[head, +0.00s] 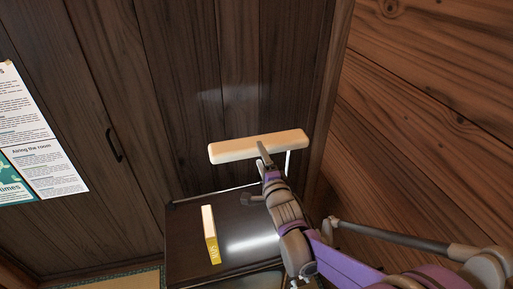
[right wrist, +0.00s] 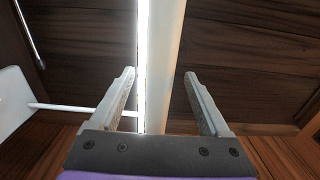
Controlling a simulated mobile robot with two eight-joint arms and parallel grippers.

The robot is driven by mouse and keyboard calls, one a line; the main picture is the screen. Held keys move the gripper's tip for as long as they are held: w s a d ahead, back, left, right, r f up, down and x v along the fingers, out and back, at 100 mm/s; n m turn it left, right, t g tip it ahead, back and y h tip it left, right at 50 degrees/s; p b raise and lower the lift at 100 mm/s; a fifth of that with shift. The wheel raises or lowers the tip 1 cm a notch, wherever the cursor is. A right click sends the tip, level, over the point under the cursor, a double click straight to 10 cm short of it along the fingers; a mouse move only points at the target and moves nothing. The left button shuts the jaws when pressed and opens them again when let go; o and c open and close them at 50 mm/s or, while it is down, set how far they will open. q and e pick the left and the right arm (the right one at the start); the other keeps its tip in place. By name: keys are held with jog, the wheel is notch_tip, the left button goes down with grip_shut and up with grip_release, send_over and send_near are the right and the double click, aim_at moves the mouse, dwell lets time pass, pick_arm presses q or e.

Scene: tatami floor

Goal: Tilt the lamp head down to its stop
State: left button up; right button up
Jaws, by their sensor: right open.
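The lamp head (head: 240,150) is a long cream bar above a dark cabinet, lying nearly level with its right end slightly higher in the head view. A thin white post (head: 288,165) shows under its right part. My right gripper (head: 264,155) is at the front of the bar, right of its middle, and partly covers it. In the right wrist view the lamp head (right wrist: 163,60) runs between the two open fingers (right wrist: 158,75), with a bright lit strip along its left side. Gaps show on both sides, and I see no contact there. My left gripper is out of view.
A dark wood wall is close behind, and a lighter plank wall (head: 420,130) stands at the right. A poster (head: 35,150) hangs at the left.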

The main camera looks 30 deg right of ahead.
aim_at(256, 147)
jog(key=x, duration=0.5)
jog(key=shift+w, duration=0.15)
grip_shut()
dwell(1.3)
